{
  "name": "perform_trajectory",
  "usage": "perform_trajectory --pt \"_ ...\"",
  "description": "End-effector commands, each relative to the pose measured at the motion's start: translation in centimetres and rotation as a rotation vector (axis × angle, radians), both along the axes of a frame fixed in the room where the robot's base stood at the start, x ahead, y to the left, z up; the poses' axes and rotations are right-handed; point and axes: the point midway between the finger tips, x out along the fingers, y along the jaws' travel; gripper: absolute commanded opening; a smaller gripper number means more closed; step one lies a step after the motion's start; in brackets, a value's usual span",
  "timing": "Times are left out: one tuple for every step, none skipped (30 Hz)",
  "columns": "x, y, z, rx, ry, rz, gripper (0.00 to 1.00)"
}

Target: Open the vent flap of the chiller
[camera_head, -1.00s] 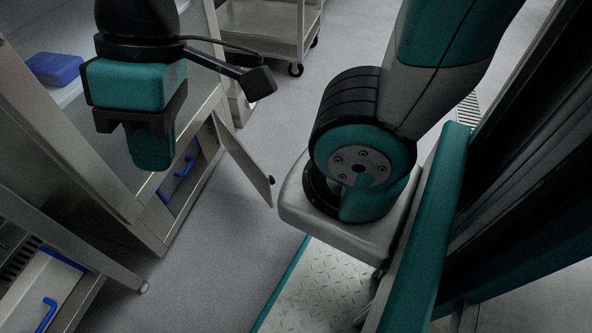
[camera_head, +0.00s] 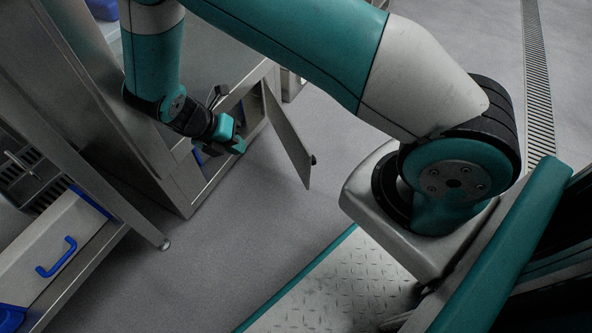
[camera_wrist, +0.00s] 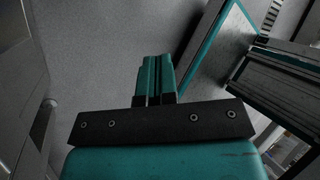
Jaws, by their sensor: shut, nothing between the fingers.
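A thin grey hinged panel (camera_head: 287,137) stands swung out from the end of the steel cabinet (camera_head: 180,180) in the head view, with a small dark knob at its outer lower corner. It looks like a flap, but I cannot tell for sure that it is the chiller's vent flap. My gripper (camera_head: 238,146) is in front of the cabinet's lower part, left of the panel and apart from it. Its fingers also show in the wrist view (camera_wrist: 156,78), shut together and empty, above grey floor.
A steel unit with a pale drawer (camera_head: 50,265) and blue handle stands at the lower left. Grey floor (camera_head: 240,240) is clear between the cabinet and my base. A floor drain grate (camera_head: 538,90) runs at the upper right.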

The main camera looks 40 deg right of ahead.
Motion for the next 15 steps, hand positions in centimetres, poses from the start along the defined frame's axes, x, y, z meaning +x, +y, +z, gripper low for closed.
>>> perform_trajectory --pt "-0.3 -0.7 -3.2 -0.038 0.07 0.091 0.0" --pt "-0.4 -1.1 -4.4 -0.056 0.107 0.141 0.0" --pt "-0.6 -1.6 -5.8 -0.077 0.152 0.2 0.0" --pt "-0.7 -2.0 -6.7 -0.091 0.185 0.239 0.0" --pt "-0.8 -2.3 -7.5 -0.103 0.213 0.273 0.0" --pt "-1.0 -2.6 -8.3 -0.117 0.246 0.31 0.0" --pt "-1.1 -2.8 -8.9 -0.124 0.267 0.333 0.0" --pt "-1.3 -3.0 -9.3 -0.131 0.285 0.353 0.0" --pt "-1.3 -3.3 -9.7 -0.137 0.302 0.371 0.0" --pt "-1.4 -3.4 -9.9 -0.14 0.311 0.382 0.0" --pt "-1.5 -3.6 -10.2 -0.143 0.318 0.389 0.0" --pt "-1.5 -3.8 -10.5 -0.144 0.323 0.394 0.0" --pt "-1.6 -4.0 -10.7 -0.144 0.325 0.397 0.0" --pt "-1.7 -4.3 -11.0 -0.144 0.326 0.396 0.0" --pt "-1.8 -4.6 -11.4 -0.144 0.328 0.395 0.0"
